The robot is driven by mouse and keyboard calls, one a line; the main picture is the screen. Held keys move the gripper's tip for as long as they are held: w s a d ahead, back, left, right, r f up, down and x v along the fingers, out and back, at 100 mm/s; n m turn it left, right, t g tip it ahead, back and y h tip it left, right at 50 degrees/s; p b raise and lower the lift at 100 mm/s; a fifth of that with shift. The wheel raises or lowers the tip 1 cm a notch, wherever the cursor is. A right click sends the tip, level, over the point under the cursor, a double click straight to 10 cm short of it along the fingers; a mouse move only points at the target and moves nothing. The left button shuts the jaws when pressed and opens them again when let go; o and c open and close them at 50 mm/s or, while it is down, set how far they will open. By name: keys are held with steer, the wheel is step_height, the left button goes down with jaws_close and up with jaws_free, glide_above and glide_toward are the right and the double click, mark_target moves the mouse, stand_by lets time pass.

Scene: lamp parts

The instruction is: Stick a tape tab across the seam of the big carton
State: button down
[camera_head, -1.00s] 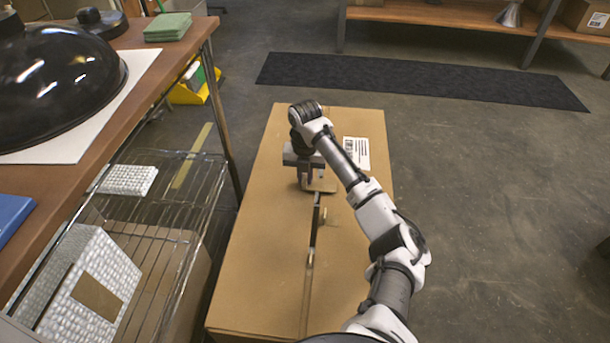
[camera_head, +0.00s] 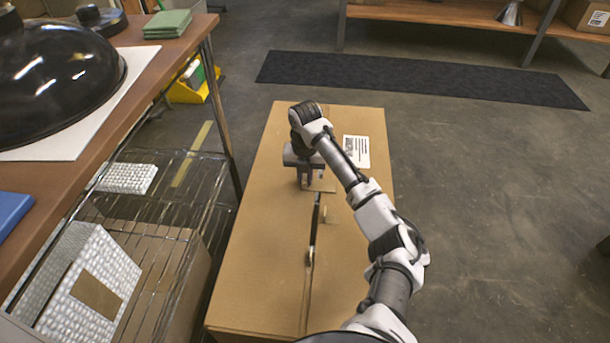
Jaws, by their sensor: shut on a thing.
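The big carton (camera_head: 265,235) is a long brown box below me, with its seam running lengthwise along the top. My gripper (camera_head: 310,183) points down over the far part of the seam and is shut on a tan tape tab (camera_head: 324,186). The tab is at the carton's top, across the line of the seam; I cannot tell whether it touches the cardboard. My wrist and forearm hide part of the carton's far right side.
A white label (camera_head: 357,151) is on the carton's far right. A wooden-topped table (camera_head: 150,92) with a wire shelf (camera_head: 185,210) stands close on the left. A black mat (camera_head: 420,80) lies beyond the carton.

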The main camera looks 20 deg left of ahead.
steer(key=shift+f, duration=0.15)
steer(key=c, duration=1.3)
jaws_free()
steer(key=shift+c, duration=0.2)
step_height(320, 180, up, 14)
steer(key=p, duration=0.4)
steer(key=shift+p, duration=0.3)
